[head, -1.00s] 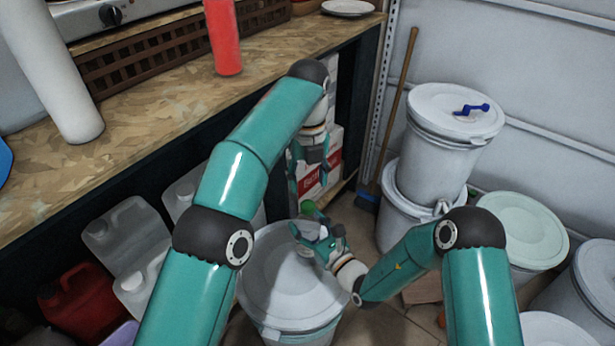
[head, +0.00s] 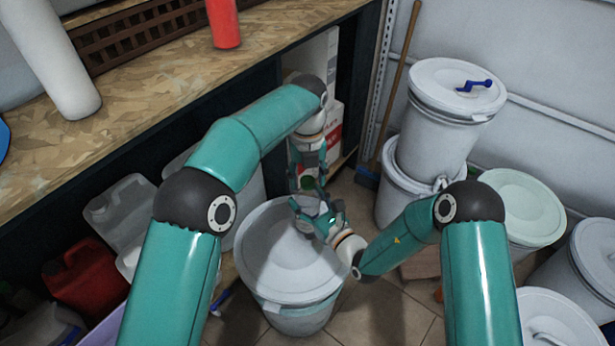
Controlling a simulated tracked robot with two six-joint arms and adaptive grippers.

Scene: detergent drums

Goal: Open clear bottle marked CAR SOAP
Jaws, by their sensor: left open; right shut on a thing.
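A small green cap (head: 308,184) shows between my two grippers, above the lid of the front white drum. The bottle under it is mostly hidden by my fingers, and no CAR SOAP marking can be read. My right gripper (head: 312,212) comes in from the lower right and is shut on what appears to be this bottle, just below the cap. My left gripper (head: 307,172) points down from above, open, with its fingertips at the cap. I cannot tell whether they touch it.
The front white drum (head: 290,262) stands directly below the grippers. Stacked white drums (head: 440,125) and a pale green-lidded drum (head: 522,200) stand at right. A wooden counter (head: 160,120) bears a red cylinder (head: 222,22). Canisters (head: 122,208) sit under it.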

